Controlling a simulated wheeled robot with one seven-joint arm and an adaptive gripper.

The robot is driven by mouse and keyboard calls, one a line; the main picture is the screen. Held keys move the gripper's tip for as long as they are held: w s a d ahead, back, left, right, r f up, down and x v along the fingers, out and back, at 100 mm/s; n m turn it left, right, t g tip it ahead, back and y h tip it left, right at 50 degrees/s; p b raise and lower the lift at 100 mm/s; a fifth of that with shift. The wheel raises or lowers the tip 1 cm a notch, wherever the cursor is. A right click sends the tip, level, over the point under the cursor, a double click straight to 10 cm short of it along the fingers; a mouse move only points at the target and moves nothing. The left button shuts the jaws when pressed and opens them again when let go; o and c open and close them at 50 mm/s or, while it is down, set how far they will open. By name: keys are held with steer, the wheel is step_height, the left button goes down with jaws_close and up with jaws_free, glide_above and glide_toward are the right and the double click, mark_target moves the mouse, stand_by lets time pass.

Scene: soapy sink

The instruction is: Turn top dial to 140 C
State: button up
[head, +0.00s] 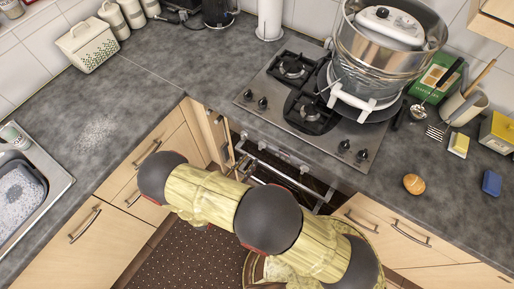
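A large round see-through bowl (364,77) with a shiny metal rim stands on a white base (362,101) on the right part of the hob. A white lid-like part (397,30) sits in its top. A small dark knob-like spot (382,12) shows on the white part; I cannot tell if it is the top dial, and no temperature marks are readable. My arm crosses the lower middle of the head view, well below and left of the bowl. My gripper is not visible.
The steel hob (322,139) has several small black knobs along its front. The oven front (286,172) is below it. A bread roll (413,184), blue sponge (491,183), fork and utensil pot (464,107) are right. The counter (110,105) left of the hob is mostly clear.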

mark_target(261, 146)
steer(key=shift+n+t, duration=0.3)
steer(key=shift+n, duration=0.1)
steer(key=x, duration=0.5)
steer(key=f+x, duration=0.1)
steer(key=x, duration=0.1)
steer(key=shift+w, duration=0.25)
steer(key=shift+c, duration=0.7)
jaws_close()
